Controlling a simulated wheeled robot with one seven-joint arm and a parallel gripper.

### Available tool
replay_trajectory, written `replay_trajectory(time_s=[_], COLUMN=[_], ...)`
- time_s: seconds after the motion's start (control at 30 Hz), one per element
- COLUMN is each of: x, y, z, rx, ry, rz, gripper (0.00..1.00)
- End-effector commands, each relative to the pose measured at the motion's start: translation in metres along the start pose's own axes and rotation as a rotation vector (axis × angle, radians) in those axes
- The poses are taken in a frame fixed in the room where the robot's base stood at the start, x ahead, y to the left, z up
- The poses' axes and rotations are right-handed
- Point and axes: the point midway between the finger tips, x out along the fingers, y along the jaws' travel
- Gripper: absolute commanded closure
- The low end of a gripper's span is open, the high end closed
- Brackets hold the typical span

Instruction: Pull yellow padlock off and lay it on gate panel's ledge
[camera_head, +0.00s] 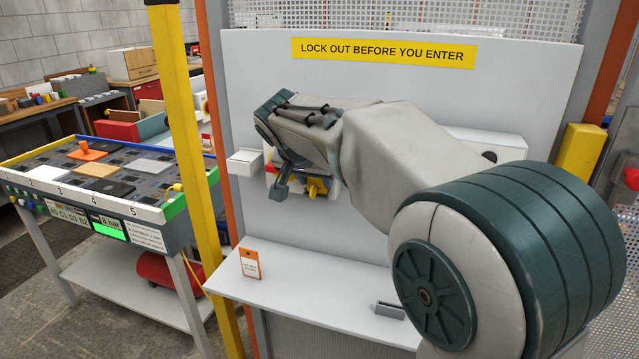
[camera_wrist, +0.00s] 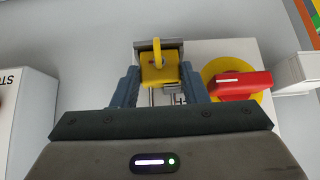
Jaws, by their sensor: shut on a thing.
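The yellow padlock (camera_wrist: 159,73) sits between my gripper's two blue-grey fingers in the wrist view, with its shackle towards the top of the picture. My gripper (camera_wrist: 158,88) is shut on it. A grey bracket (camera_wrist: 140,44) lies close behind the padlock; I cannot tell whether the shackle still passes through it. In the head view the padlock (camera_head: 317,187) shows partly behind my gripper, close to the gate panel (camera_head: 255,85). The panel's white ledge (camera_head: 310,285) is below and holds an orange-and-white tag card (camera_head: 250,264) and a small grey holder (camera_head: 389,310).
A red switch handle (camera_wrist: 240,84) on a yellow disc is right beside the padlock in the wrist view. A small white box (camera_head: 245,162) juts from the panel. A yellow post (camera_head: 182,150) stands at left. The ledge's middle is clear; my arm hides part of its right side.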

Motion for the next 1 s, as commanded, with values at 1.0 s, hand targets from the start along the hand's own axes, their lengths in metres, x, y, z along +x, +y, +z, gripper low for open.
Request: replay_trajectory(time_s=[1.0], x=[-0.018], y=[0.000], z=[0.024], rx=[0.000], ry=[0.000], rz=[-0.001], gripper=[0.83])
